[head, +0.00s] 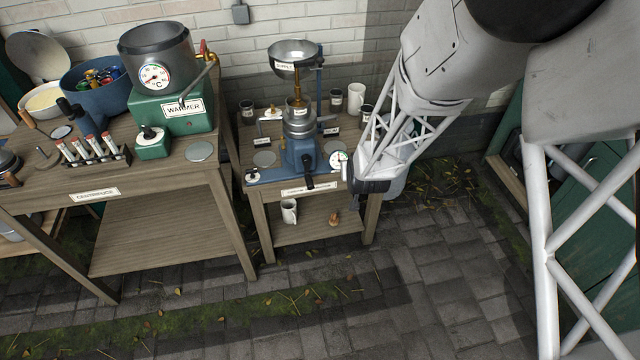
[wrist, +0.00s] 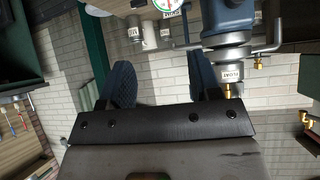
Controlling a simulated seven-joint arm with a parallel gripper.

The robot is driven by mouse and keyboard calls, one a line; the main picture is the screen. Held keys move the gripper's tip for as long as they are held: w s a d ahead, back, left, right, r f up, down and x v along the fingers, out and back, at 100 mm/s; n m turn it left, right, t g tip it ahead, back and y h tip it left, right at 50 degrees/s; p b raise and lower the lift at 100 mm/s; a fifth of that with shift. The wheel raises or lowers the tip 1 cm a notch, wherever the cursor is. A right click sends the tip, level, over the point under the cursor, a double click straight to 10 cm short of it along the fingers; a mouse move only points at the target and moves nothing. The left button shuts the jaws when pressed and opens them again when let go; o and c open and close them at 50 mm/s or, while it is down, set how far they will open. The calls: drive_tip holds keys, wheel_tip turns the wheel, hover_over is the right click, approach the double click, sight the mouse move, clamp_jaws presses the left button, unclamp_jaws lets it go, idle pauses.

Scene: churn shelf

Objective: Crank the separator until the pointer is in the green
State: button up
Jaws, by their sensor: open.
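The separator (head: 300,152) stands on the small wooden table (head: 258,200), with a blue base, a metal body and a supply bowl (head: 293,55) on top. A dark crank handle (head: 309,182) hangs at its front. The dial (head: 338,160) is at its right; the pointer is too small to read. My gripper (head: 368,187) is just right of the dial, at the table's right front, and its fingertips are hard to make out there. In the wrist view, my gripper (wrist: 164,85) has its fingers apart with nothing between them. The separator (wrist: 228,18) appears upside down, with the dial (wrist: 167,8) cut by the top edge.
A larger bench at left holds the green warmer (head: 172,110), a blue pot (head: 95,85) and a rack of tubes (head: 95,150). A white mug (head: 355,97) and dark jars stand behind the separator. A white mug (head: 289,211) is on the lower shelf. Paving at right front is clear.

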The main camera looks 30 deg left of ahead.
drive_tip(key=n+y, duration=0.2)
approach(311, 185)
drive_tip(key=shift+w+a+f+t, duration=0.3)
drive_tip(key=shift+w+a+f, duration=0.5)
drive_tip(key=shift+a+f, duration=0.2)
drive_tip(key=shift+w+a+f, duration=0.1)
drive_tip(key=shift+w, duration=0.05)
drive_tip(key=shift+x, duration=3.9)
drive_tip(key=shift+w+a+f, duration=0.15)
drive_tip(key=shift+a+f, duration=0.05)
drive_tip(key=shift+a, duration=0.05)
drive_tip(key=c, duration=1)
drive_tip(key=shift+o, duration=0.2)
